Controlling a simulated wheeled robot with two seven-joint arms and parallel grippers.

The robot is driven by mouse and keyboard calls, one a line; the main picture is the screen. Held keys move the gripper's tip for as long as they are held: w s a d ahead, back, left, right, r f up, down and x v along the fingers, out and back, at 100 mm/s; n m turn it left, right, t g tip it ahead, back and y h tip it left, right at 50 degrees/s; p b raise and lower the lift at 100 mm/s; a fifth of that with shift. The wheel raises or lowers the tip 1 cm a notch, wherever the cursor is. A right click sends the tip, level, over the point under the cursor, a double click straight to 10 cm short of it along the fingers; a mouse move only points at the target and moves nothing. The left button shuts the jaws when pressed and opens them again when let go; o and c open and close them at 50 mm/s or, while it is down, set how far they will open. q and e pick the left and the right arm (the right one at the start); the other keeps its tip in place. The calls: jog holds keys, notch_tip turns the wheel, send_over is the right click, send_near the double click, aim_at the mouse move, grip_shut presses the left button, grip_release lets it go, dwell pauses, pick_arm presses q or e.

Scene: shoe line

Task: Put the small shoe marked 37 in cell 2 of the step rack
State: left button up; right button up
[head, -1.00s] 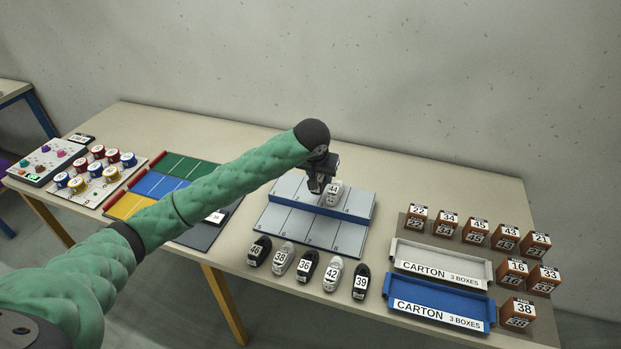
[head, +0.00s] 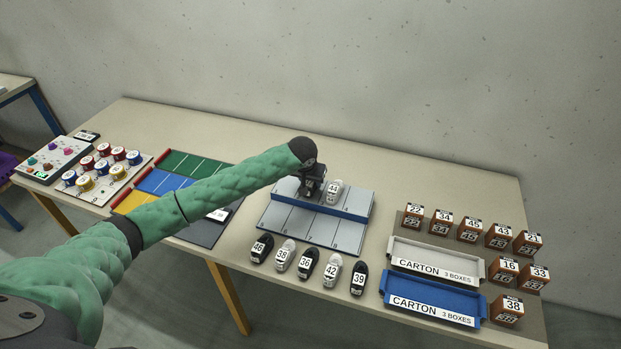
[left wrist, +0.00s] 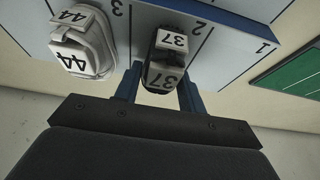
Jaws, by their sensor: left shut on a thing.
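The step rack (head: 280,212) stands mid-table, with an upper and a lower row of cells. My left gripper (head: 311,191) is over the upper row. In the left wrist view its fingers (left wrist: 160,92) are shut on the small shoe marked 37 (left wrist: 165,60), a dark shoe with white number labels. The shoe is at cell 2, between the dividing lines beside the printed 2. I cannot tell whether it touches the rack surface. A white shoe marked 44 (head: 334,190) sits beside it in cell 3. My right gripper is not in view.
Shoes 46 (head: 261,248), 38, 36, 42 and 39 (head: 358,278) stand in a row before the rack. A grey carton tray (head: 436,262), a blue one (head: 432,300) and several numbered boxes are at right. Coloured lanes (head: 168,184) lie left. The rack's lower row is clear.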

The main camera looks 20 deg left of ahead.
aim_at(309, 183)
pick_arm(q)
jog(key=shift+f, duration=0.15)
jog(key=o, duration=1)
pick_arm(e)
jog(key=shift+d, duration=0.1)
pick_arm(q)
jog(key=shift+s+r+b, duration=0.2)
jog(key=shift+r+b, duration=0.1)
jog(key=shift+r, duration=0.25)
jog(key=b+v, duration=0.1)
jog(key=v, duration=0.3)
jog(key=shift+s+r+b, duration=0.1)
jog(key=shift+r+b, duration=0.1)
jog(key=shift+b, duration=0.1)
jog(key=b+v, duration=0.1)
jog(key=v, duration=0.4)
jog(key=shift+r, duration=0.25)
jog(key=shift+s+r+b, duration=0.3)
jog(key=shift+r, duration=0.25)
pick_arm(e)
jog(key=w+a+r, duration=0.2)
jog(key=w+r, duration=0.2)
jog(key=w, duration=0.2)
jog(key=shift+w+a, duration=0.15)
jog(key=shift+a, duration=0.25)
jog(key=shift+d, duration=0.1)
